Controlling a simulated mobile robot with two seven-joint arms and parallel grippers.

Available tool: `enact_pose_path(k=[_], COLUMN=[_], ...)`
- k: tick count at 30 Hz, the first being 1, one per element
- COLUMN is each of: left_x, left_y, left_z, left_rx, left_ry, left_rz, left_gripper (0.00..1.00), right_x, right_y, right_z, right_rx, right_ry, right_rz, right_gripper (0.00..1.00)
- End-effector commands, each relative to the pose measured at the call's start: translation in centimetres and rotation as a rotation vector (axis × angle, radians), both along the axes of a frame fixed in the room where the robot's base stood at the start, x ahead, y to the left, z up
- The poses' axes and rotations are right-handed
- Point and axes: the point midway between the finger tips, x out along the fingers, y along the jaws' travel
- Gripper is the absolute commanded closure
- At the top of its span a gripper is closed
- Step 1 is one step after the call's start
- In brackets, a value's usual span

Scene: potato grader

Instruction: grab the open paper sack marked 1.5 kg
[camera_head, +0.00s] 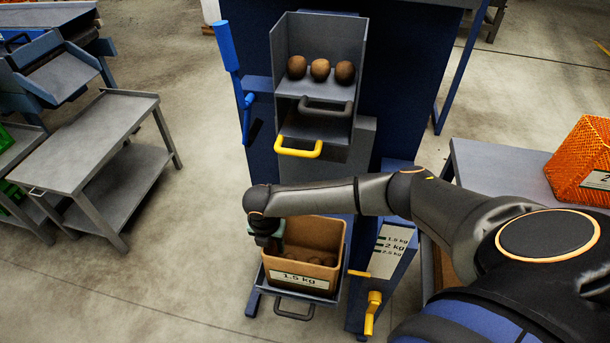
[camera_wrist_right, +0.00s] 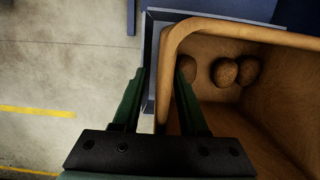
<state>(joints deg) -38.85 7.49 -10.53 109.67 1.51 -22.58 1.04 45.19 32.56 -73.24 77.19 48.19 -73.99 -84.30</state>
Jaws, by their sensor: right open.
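The open brown paper sack marked 1.5 kg (camera_head: 330,274) stands upright on a low grey shelf at the foot of the blue machine, with several potatoes inside. My right gripper (camera_head: 268,243) is at the sack's left rim and points down; my arm passes above the sack and its fingers are mostly hidden in the head view. In the right wrist view the green fingers of the open gripper (camera_wrist_right: 162,80) straddle the wall of the sack (camera_wrist_right: 225,27), one outside and one inside. Contact with the wall cannot be told. My left gripper is not in view.
Above the sack, a grey hopper (camera_head: 335,92) holds 3 potatoes, with a yellow handle (camera_head: 299,150) below it. A weight panel (camera_head: 390,248) and yellow crank (camera_head: 372,312) stand right of the sack. An orange sack (camera_head: 583,160) sits on a right-hand table.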

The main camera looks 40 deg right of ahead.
Motion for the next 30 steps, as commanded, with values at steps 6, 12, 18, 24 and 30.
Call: enact_pose_path(k=[6, 12, 18, 24, 30], left_x=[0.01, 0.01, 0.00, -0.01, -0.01], left_y=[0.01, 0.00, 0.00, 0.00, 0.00], left_z=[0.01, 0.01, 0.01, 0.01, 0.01], left_rx=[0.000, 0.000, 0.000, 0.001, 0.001], left_ry=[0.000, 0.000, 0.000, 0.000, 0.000], left_rz=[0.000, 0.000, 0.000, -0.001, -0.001], left_gripper=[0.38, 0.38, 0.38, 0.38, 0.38], right_x=[-0.01, 0.00, 0.00, -0.01, 0.02], right_y=[0.03, 0.01, 0.00, -0.01, -0.02], right_z=[0.04, 0.05, 0.05, 0.05, 0.09], right_rx=[0.000, 0.000, 0.000, 0.000, 0.000], right_ry=[0.000, 0.000, 0.000, 0.000, 0.000], right_rz=[0.000, 0.000, 0.000, 0.000, -0.001], right_gripper=[0.76, 0.98, 1.00, 1.00, 1.00])
